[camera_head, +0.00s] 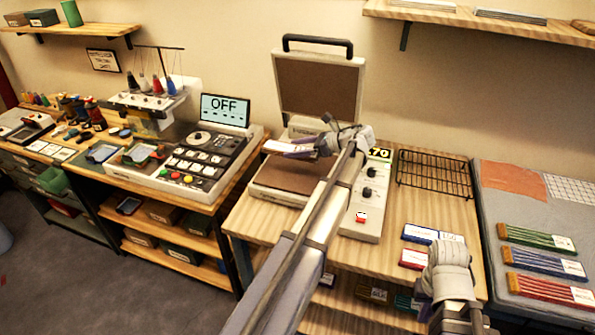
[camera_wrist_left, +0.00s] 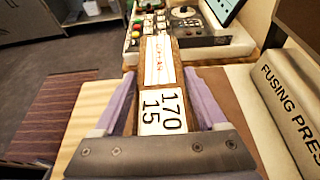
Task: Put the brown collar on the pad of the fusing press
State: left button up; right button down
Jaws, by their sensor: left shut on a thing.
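The brown collar (camera_wrist_left: 173,62), a flat strip with white labels, one reading 170 and 15, is held between the fingers of my left gripper (camera_wrist_left: 160,80). In the head view my left gripper (camera_head: 318,147) is shut on the collar (camera_head: 290,149), above the press and beneath its raised lid. The fusing press (camera_head: 358,215) stands open. Its brown pad (camera_head: 290,178) is bare where it shows; my arm hides part of it. In the left wrist view, the press body (camera_wrist_left: 285,105) lies at right. My right gripper (camera_head: 447,257) is low at right; its fingers cannot be made out.
A wire rack (camera_head: 434,174) stands right of the press. A blue-edged strip (camera_head: 432,234) and a red-edged strip (camera_head: 414,259) lie in front of it. Several coloured bundles lie on the grey table (camera_head: 510,212). An embroidery machine (camera_head: 185,165) with an OFF screen stands left.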

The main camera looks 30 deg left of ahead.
pick_arm(q)
jog(key=b, duration=0.3)
send_over(296, 173)
notch_tip(296, 173, down, 4)
jog(key=shift+f, duration=0.15)
jog(key=shift+f, duration=0.1)
notch_tip(296, 173, down, 4)
jog(key=b, duration=0.4)
jog(key=shift+r, duration=0.25)
jog(key=shift+s, duration=0.1)
jog(key=shift+f, duration=0.2)
jog(key=o, duration=1.3)
jog(key=shift+r, duration=0.1)
